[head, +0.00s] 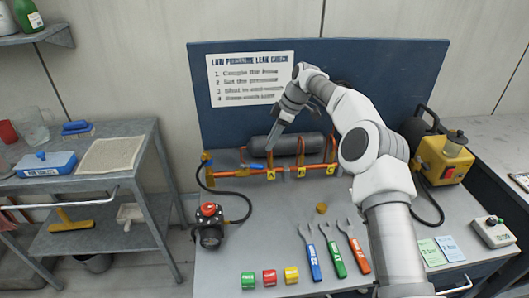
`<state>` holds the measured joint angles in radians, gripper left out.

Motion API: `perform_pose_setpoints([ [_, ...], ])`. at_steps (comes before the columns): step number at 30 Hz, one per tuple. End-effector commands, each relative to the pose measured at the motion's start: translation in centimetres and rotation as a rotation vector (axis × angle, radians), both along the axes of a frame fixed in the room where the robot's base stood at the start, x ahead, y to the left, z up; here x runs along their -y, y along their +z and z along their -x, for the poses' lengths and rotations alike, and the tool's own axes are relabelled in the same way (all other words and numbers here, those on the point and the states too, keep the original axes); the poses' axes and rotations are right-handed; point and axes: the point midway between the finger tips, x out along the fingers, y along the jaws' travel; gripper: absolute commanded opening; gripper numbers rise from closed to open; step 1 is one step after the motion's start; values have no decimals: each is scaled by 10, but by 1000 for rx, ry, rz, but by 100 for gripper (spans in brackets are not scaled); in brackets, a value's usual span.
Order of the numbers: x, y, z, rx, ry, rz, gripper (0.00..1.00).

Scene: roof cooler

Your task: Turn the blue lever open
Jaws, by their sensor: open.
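The blue lever (256,166) is a small blue handle on the copper pipe manifold (231,173), left of the yellow tag A. It appears to lie roughly along the pipe, but it is too small to tell its exact angle. My gripper (271,146) points down and left, just above and slightly right of the lever, in front of the left end of the dark grey cylinder (308,144). It is open with nothing visible between the fingers. I cannot tell whether a fingertip touches anything.
A black hose runs from the manifold to a red-topped gauge device (209,226). Several wrenches (333,250) and coloured blocks (269,277) lie on the front of the bench. A yellow pump unit (443,161) stands at right. A blue back panel (370,70) rises behind the manifold.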

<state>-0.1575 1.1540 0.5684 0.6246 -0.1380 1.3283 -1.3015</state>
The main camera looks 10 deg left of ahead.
Motion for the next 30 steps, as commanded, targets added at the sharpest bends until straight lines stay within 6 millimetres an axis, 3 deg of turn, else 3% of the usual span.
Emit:
perform_pose_setpoints([
  [3,11,28,-2,3,-2,0,52],
  [9,23,58,-4,1,-2,0,52],
  [22,28,68,-4,0,0,1,52],
  [23,28,68,-4,0,0,1,51],
  [30,22,60,-4,20,-9,12,8],
])
